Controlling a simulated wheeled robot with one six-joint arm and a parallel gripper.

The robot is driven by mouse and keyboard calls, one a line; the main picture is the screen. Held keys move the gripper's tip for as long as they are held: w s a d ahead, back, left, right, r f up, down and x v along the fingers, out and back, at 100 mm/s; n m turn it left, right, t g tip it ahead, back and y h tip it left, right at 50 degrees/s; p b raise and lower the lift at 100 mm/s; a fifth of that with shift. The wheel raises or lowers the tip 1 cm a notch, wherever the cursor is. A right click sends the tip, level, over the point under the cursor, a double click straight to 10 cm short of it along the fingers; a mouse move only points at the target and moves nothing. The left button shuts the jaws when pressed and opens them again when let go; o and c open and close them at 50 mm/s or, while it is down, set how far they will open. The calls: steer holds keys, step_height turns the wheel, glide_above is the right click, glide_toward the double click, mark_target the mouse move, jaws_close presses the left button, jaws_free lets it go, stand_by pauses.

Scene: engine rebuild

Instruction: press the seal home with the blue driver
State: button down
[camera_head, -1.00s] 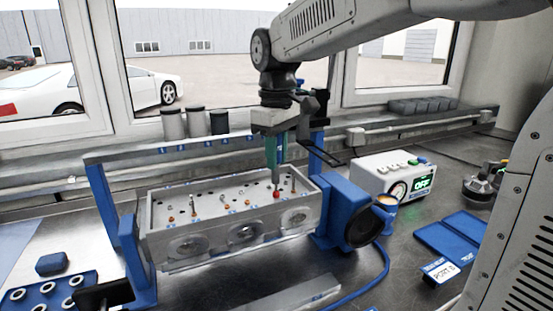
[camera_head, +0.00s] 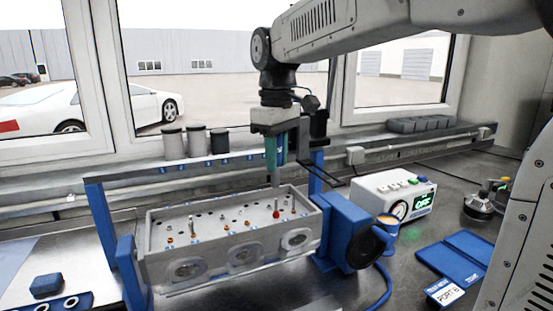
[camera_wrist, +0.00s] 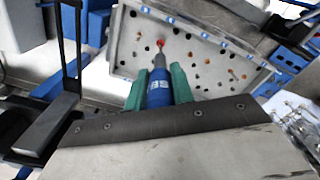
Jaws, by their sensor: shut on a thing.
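My gripper (camera_head: 277,150) has green fingers and is above the right part of the grey cylinder head (camera_head: 150,262). It is shut on the blue driver (camera_wrist: 158,95), whose blue body shows between the fingers in the wrist view. The driver's grey end (camera_head: 275,181) points down. A red seal (camera_head: 276,214) sits low on a thin stem on the head's top, and it also shows past the driver's end in the wrist view (camera_wrist: 160,42). In the head view the driver's end is above the red seal, apart from it. How deep the seal sits cannot be told.
A blue frame (camera_head: 100,215) holds the head at both ends. Other stems with small orange parts (camera_head: 170,240) stand on it.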

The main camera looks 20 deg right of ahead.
steer(key=shift+r, duration=0.1)
steer(key=shift+r, duration=1.4)
